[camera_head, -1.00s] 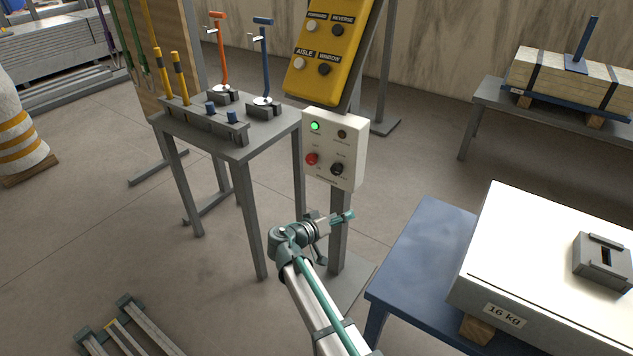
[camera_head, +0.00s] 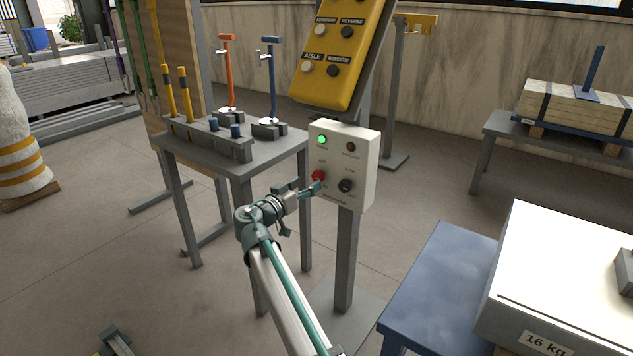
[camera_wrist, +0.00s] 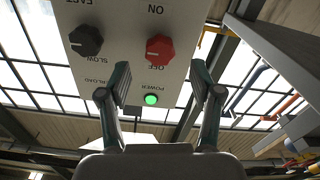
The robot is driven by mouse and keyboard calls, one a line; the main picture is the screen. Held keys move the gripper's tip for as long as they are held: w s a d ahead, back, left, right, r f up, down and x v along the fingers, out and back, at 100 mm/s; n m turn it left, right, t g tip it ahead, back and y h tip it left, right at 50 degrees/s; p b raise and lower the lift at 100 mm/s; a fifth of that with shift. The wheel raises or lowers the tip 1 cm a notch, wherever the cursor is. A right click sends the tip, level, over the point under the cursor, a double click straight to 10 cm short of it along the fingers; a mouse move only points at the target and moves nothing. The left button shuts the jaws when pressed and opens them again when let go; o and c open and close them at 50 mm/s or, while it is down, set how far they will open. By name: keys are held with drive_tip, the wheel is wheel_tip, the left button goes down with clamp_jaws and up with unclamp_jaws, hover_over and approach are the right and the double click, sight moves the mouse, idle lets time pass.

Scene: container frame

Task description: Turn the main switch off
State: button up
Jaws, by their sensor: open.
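The white control box (camera_head: 330,197) stands on a grey post. Its red knob (camera_head: 318,176) is the switch marked ON and OFF; it also shows in the wrist view (camera_wrist: 159,47), where the lettering is upside down. I cannot tell which mark the knob points to. The green POWER lamp (camera_head: 322,141) is lit, also in the wrist view (camera_wrist: 151,99). My gripper (camera_head: 312,189) is at the front of the box, close to the red knob. In the wrist view my gripper (camera_wrist: 161,76) is open, with one finger towards each side of the knob; contact does not show.
A black SLOW/FAST knob (camera_head: 346,185) sits beside the red one. A yellow button panel (camera_head: 331,50) leans above the box. A grey table (camera_head: 240,168) with levers stands to the left, a blue table (camera_head: 440,285) with a white 16 kg case (camera_head: 560,270) to the right.

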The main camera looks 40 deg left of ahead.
sight(316, 178)
drive_tip(key=shift+w+a+b, duration=0.15)
drive_tip(key=shift+w+b, duration=0.35)
drive_tip(key=shift+w, duration=2.3)
drive_tip(key=c, duration=1.2)
drive_tip(key=shift+o, duration=0.2)
